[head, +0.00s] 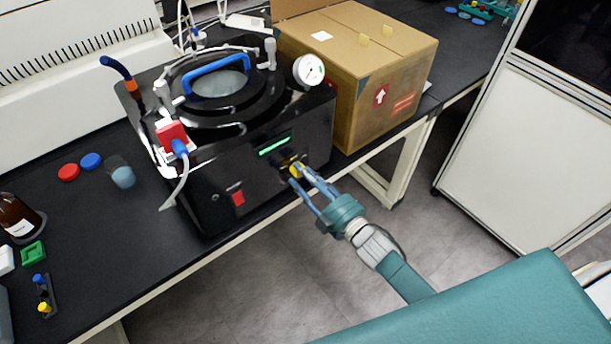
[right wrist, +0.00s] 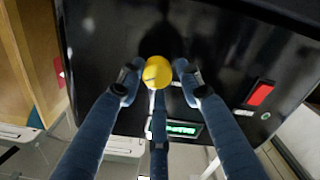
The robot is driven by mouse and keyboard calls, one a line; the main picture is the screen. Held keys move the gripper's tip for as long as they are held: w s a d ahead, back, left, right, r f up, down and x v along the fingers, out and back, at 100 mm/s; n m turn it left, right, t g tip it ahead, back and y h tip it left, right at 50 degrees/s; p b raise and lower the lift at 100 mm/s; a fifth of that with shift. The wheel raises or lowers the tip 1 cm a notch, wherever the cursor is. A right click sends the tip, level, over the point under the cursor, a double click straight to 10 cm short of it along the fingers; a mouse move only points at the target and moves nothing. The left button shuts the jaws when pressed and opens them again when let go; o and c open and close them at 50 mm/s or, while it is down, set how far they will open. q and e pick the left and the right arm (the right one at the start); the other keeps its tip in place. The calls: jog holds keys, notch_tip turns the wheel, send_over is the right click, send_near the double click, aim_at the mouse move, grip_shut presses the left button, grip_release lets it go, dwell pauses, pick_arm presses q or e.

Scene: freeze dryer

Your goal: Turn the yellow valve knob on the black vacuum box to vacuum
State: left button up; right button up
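The black vacuum box (head: 225,190) stands on the dark bench, its front face towards me. The yellow valve knob (head: 296,168) is on its front, below a green-lit display (head: 275,144). My right gripper (head: 298,175) reaches the knob from the front. In the right wrist view, its three fingers (right wrist: 157,82) surround the knob (right wrist: 158,73), one on each side and one at the display side. The tips are very close to it; I cannot tell whether they touch it. The knob's markings are not readable. My left gripper is not in view.
A cardboard box (head: 365,75) stands close to the vacuum box's right side. A white gauge (head: 308,70) and a lid with a blue handle (head: 217,68) are on top. A red switch (head: 238,198) is on the front. Floor space in front of the bench is free.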

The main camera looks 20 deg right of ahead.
jog(key=shift+o, duration=0.6)
jog(key=shift+a+r, duration=0.1)
jog(key=shift+a, duration=0.05)
jog(key=v, duration=1.2)
